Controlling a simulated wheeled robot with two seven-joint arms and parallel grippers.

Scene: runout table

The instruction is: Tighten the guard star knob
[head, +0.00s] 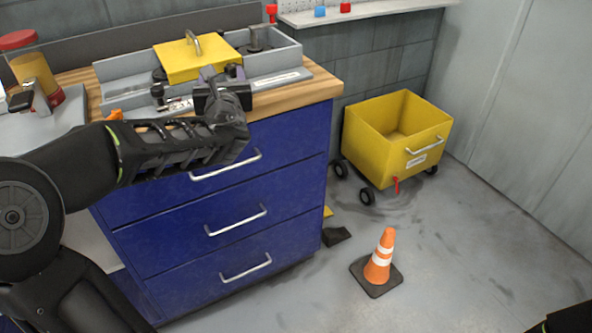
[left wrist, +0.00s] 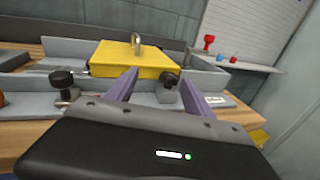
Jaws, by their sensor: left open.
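A yellow guard (head: 190,60) with a metal handle sits on the grey runout table (head: 125,92); it also shows in the left wrist view (left wrist: 130,60). In that view a dark knob (left wrist: 170,79) on a grey post stands at the guard's front right, between my left fingertips in the picture. Whether the fingers touch it I cannot tell. Another dark knob (left wrist: 61,79) stands to the left, apart from the fingers. My left gripper (head: 221,73) is open at the table's front; in the head view it hides much of the knob area.
Blue drawers with metal handles (head: 236,220) stand under the wooden top (head: 320,86). A jar with a red lid (head: 34,72) is at the left.

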